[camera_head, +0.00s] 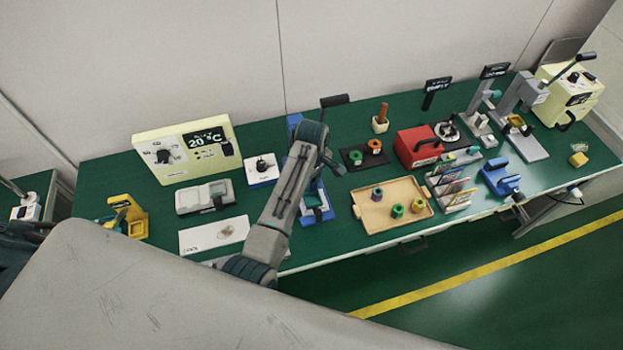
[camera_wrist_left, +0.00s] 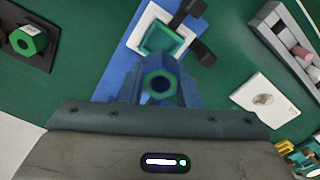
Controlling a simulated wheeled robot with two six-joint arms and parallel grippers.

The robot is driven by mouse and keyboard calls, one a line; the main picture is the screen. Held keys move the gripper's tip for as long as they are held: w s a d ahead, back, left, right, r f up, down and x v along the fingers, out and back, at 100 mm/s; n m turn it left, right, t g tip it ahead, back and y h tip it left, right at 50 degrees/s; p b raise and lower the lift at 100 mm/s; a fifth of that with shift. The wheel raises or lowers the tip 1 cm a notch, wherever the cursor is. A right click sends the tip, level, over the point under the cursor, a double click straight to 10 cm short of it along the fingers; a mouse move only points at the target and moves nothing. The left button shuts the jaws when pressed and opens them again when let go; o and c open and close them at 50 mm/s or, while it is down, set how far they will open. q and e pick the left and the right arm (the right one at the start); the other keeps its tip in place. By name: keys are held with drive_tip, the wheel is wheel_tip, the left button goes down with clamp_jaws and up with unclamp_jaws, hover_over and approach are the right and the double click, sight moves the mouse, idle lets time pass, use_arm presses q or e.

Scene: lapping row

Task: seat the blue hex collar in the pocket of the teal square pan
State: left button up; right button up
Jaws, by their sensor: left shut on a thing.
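The blue hex collar (camera_wrist_left: 160,84) shows end-on in the left wrist view, with a green ring around its bore. My left gripper (camera_wrist_left: 160,90) is shut on it, a finger on each side. Beyond the collar is the teal square pan (camera_wrist_left: 152,44) in a white square frame on a blue base. The collar shows beside the pan's centre, on the near side in the picture; I cannot tell its height above the base. In the head view my left arm covers much of this fixture, and the collar is hidden. My right gripper is not in view.
Two dark clamp pads (camera_wrist_left: 201,52) stand by the pan's frame. A dark holder (camera_head: 349,164) with green and orange collars is to the right. A wooden tray (camera_head: 364,211) with several collars lies at front right. A white card (camera_head: 197,239) lies to the left.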

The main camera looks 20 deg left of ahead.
use_arm(q)
drive_tip(key=shift+f+b, duration=0.3)
drive_tip(key=shift+f, duration=0.45)
drive_tip(key=shift+s+f, duration=0.1)
drive_tip(key=shift+f, duration=0.3)
drive_tip(key=shift+f+b, duration=0.55)
drive_tip(key=shift+f, duration=0.85)
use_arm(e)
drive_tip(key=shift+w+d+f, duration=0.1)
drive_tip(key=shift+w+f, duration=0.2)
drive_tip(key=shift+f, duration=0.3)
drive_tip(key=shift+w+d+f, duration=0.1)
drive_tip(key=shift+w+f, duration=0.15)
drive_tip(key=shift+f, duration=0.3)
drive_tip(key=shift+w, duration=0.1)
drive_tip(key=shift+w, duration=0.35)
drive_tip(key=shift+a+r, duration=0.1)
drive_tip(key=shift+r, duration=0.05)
